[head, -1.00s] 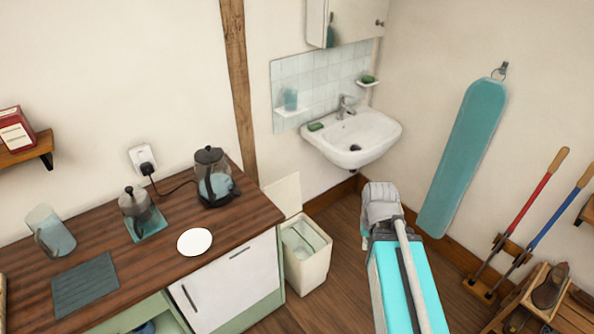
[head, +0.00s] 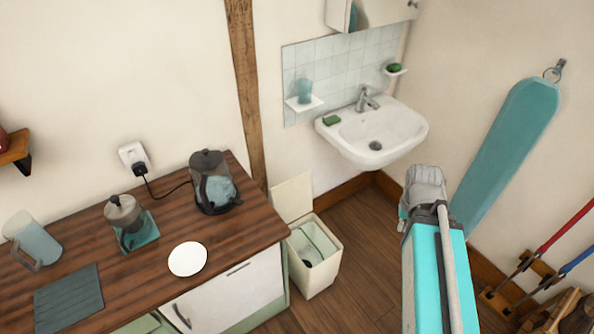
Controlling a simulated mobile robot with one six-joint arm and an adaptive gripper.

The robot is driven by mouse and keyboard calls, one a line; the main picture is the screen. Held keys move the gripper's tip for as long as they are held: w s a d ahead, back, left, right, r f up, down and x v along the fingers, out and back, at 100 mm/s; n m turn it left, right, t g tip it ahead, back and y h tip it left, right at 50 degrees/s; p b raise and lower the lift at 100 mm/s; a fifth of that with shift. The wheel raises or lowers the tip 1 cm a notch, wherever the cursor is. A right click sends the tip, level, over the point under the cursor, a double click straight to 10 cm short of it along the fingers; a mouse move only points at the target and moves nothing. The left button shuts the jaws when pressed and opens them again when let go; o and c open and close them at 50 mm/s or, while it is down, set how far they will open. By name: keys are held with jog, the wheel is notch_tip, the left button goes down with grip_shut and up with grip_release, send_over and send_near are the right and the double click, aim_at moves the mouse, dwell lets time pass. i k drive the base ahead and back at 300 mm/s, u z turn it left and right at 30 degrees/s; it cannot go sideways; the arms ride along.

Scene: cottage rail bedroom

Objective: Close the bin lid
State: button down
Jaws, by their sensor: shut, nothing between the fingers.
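The cream bin (head: 316,278) stands on the floor at the right end of the counter, below and left of the washbasin. Its lid (head: 291,197) is open, standing up at the back against the wall. The bin's mouth is uncovered and its inside shows, with a small dark spot low inside. My arm's teal and grey parts rise at the lower right, apart from the bin. I cannot make out my gripper's fingers in this view.
The wooden counter (head: 240,232) with a kettle (head: 213,185) and a white plate (head: 188,259) borders the bin on the left. The washbasin (head: 372,130) overhangs behind, to the right. A teal ironing board (head: 507,150) hangs at right. Bare floor (head: 362,240) lies right of the bin.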

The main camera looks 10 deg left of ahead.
aim_at(292, 199)
jog(key=u, duration=0.35)
jog(key=i, duration=0.9)
jog(key=u, duration=0.6)
